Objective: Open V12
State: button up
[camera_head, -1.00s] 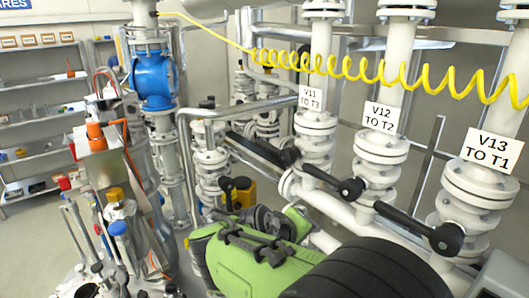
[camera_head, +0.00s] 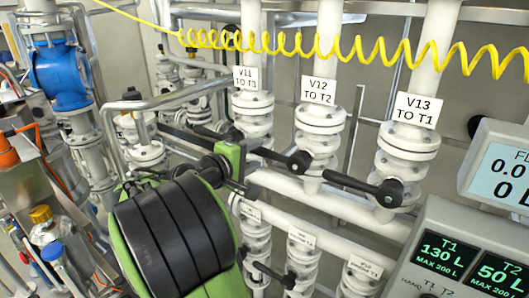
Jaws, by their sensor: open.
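Valve V12 (camera_head: 320,122) is a white flanged valve on a vertical white pipe, labelled "V12 TO T2" (camera_head: 318,90). Its black lever handle (camera_head: 275,156) sticks out to the left from a round hub, roughly crosswise to the pipe. My gripper (camera_head: 243,172) is at the end of my green and black arm, just left of and slightly below the V12 lever's free end in the picture. It is open and holds nothing that I can see. The arm partly hides it, and I cannot tell whether it touches the lever.
Valve V11 (camera_head: 252,103) stands left of V12, V13 (camera_head: 408,140) right, its black lever (camera_head: 358,184) pointing left. Lower labelled valves (camera_head: 300,260) stand below. A yellow coiled hose (camera_head: 370,68) crosses the pipes. A tank-level display (camera_head: 470,260) is at lower right.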

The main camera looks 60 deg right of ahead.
aim_at(264, 149)
jog(key=x, duration=0.5)
jog(key=shift+d, duration=0.25)
jog(key=shift+c, duration=0.2)
grip_shut()
